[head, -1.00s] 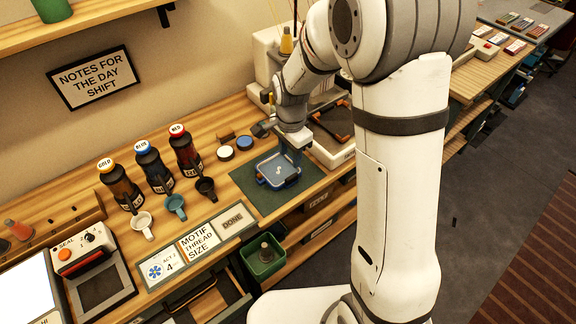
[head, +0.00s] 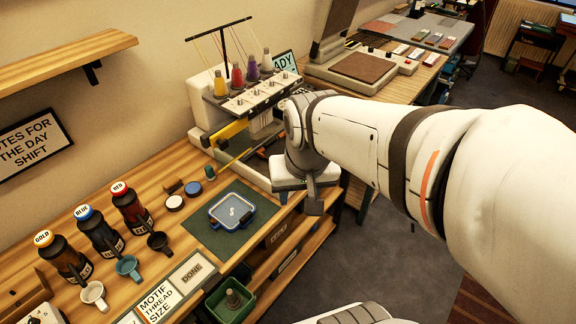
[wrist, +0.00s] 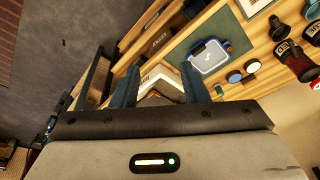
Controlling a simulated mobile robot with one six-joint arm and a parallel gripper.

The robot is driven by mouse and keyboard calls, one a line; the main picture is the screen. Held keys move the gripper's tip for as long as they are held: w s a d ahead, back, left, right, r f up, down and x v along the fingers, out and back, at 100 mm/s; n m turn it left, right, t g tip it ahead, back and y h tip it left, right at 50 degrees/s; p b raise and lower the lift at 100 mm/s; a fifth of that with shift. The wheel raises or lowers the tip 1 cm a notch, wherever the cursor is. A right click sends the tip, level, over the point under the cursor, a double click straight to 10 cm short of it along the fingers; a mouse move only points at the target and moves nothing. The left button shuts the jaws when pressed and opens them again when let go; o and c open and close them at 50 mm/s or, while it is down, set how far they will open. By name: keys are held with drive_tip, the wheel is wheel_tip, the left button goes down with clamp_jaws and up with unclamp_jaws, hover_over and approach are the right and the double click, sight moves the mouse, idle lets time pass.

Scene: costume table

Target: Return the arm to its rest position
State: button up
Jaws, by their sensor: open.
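My arm (head: 365,145) reaches across the right of the head view and bends down at its wrist beside the table's front edge. My gripper (wrist: 158,90) shows in the wrist view with its two dark blue fingers apart and nothing held between them. In the head view the fingers are mostly hidden by the wrist. The blue-rimmed square piece with an S-like mark (head: 231,212) lies flat on the green mat (head: 203,228), to the left of my gripper and apart from it. It also shows in the wrist view (wrist: 208,56).
An embroidery machine (head: 250,98) with several thread cones stands behind my wrist. Three bottles (head: 130,203) and three cups stand at left. A green bin (head: 214,304) sits below the table's front edge. Open floor (head: 375,245) lies right of the table, under my arm.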

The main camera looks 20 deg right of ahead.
drive_tip(key=s, duration=0.1)
drive_tip(key=n, duration=0.1)
drive_tip(key=s, duration=0.1)
drive_tip(key=shift+s+d+r+n, duration=0.2)
drive_tip(key=shift+s+d+n, duration=0.05)
drive_tip(key=shift+s+n, duration=0.1)
drive_tip(key=shift+w, duration=0.1)
idle(0.7)
drive_tip(key=shift+c, duration=0.2)
